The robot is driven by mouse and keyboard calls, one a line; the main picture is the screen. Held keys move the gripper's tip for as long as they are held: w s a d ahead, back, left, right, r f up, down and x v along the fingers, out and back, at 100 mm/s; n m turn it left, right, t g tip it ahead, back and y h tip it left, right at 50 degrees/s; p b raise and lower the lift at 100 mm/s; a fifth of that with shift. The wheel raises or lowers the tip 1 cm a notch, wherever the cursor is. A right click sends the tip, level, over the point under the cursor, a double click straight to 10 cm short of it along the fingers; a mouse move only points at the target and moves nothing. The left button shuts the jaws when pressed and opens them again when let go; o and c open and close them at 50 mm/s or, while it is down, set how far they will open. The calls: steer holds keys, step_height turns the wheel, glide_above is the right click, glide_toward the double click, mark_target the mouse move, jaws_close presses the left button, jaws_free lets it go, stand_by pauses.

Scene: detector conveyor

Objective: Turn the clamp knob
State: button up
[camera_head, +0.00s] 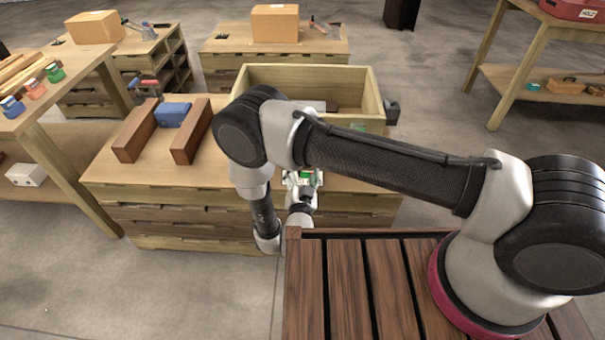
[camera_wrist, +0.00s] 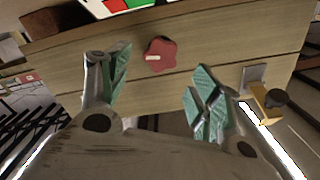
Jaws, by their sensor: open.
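A red lobed knob (camera_wrist: 161,55) with a pale pointer mark sits on a wooden front face (camera_wrist: 215,50) in the wrist view. My gripper (camera_wrist: 162,85) is open, its two green-padded fingers apart and empty. The knob appears beyond the fingertips, between the two fingers in the picture; I see no contact. In the head view my gripper (camera_head: 303,180) is low at the front of the workbench (camera_head: 240,190), partly behind my own arm. The knob cannot be made out in the head view.
A metal bracket with a brass piece and black knob (camera_wrist: 277,98) juts out right of the fingers. An open wooden box (camera_head: 305,76) stands on the bench. Two brown blocks (camera_head: 136,131) (camera_head: 191,131) flank a blue piece (camera_head: 173,114) at left.

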stand_by(0.4)
steer(key=w+n, duration=0.4)
steer(key=w, duration=0.1)
steer(key=w+n, duration=0.2)
steer(key=n, duration=0.1)
steer(key=shift+w+f, duration=0.25)
steer(key=shift+f, duration=0.15)
steer(key=c, duration=1)
